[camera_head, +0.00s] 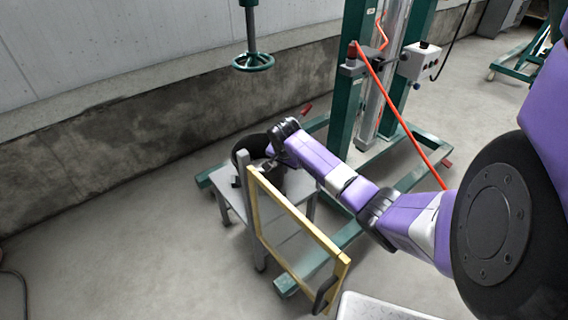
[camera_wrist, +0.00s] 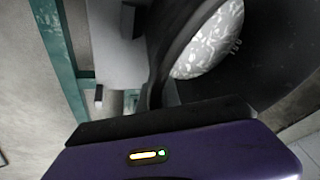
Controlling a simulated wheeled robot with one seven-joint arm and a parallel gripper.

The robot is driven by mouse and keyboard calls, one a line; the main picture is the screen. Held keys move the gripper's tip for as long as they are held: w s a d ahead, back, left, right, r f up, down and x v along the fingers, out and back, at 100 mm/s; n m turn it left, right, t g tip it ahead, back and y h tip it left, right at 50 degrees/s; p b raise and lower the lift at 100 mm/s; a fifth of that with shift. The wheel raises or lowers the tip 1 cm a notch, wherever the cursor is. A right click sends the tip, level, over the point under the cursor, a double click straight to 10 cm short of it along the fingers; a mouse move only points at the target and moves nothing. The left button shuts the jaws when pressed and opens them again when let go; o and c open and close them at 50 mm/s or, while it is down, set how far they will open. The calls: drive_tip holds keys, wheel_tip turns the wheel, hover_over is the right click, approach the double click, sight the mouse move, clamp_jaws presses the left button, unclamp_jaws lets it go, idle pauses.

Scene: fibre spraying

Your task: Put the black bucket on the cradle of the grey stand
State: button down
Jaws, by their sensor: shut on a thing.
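The black bucket (camera_head: 249,147) is in the head view, at the grey stand and partly behind my wrist. In the wrist view the bucket (camera_wrist: 272,60) fills the upper right, and pale flaky material (camera_wrist: 208,42) shows inside it. The grey stand (camera_head: 228,192) is a small table with legs and an upright plate; its grey top also shows in the wrist view (camera_wrist: 108,50). My gripper (camera_head: 272,162) is shut on the bucket, over the stand. Its fingertips are mostly hidden. I cannot tell whether the bucket touches the cradle.
A yellow frame (camera_head: 297,218) stands at the near side of the grey stand. A green hoist base (camera_head: 345,235) and post (camera_head: 350,95) are behind and right. A green handwheel (camera_head: 252,63) hangs above.

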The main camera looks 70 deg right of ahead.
drive_tip(key=shift+d+f, duration=0.1)
drive_tip(key=c, duration=2)
unclamp_jaws()
drive_tip(key=shift+f, duration=0.2)
drive_tip(key=o, duration=0.4)
drive_tip(key=shift+o, duration=0.2)
drive_tip(key=shift+r, duration=0.1)
drive_tip(key=p+v, duration=0.5)
drive_tip(key=v, duration=0.7)
